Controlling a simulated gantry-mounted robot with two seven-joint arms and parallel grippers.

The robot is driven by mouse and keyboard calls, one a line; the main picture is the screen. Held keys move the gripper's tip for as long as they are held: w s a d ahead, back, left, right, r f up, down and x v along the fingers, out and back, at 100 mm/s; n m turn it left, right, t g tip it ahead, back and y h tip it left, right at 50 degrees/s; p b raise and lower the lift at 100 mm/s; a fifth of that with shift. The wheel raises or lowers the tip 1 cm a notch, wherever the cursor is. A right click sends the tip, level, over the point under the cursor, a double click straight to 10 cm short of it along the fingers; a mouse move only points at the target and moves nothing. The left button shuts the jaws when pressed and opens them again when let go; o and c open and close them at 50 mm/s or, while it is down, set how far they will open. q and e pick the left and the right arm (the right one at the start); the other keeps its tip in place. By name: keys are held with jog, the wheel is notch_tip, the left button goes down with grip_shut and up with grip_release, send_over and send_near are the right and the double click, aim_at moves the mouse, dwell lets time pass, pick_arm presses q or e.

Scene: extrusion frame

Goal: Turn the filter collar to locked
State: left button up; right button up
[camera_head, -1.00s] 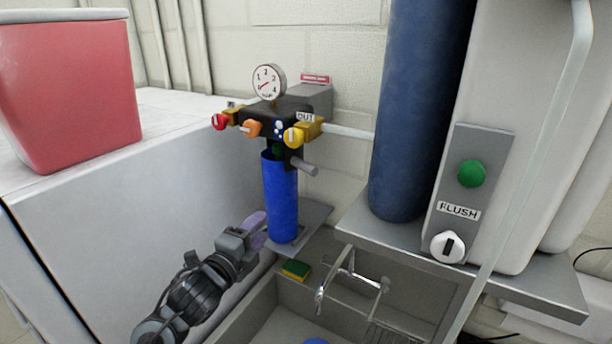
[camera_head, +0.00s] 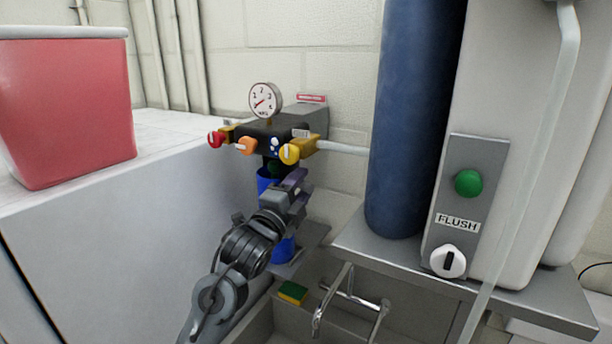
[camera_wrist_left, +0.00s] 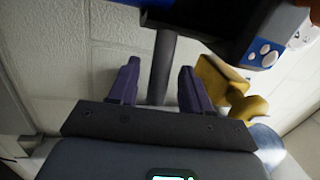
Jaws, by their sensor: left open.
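The blue filter housing (camera_head: 283,249) hangs under the dark manifold, partly hidden behind my left arm. The dark collar (camera_head: 273,167) at its top shows only in part. My left gripper (camera_head: 296,180) is at the collar's right side. In the left wrist view, a grey rod-like handle (camera_wrist_left: 164,60) lies between the two purple fingers of the gripper (camera_wrist_left: 158,75). The fingers are open, with a gap on each side of the handle. In the head view, the gripper hides the handle. My right gripper is not in view.
Red (camera_head: 216,139), orange (camera_head: 245,146) and yellow (camera_head: 290,154) knobs and a gauge (camera_head: 265,100) sit on the manifold just above the gripper. A large dark blue cylinder (camera_head: 412,130) stands to the right.

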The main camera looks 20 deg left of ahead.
pick_arm(q)
jog(key=shift+p+x, duration=0.3)
jog(key=shift+x, duration=1.25)
jog(key=shift+c, duration=0.2)
grip_shut()
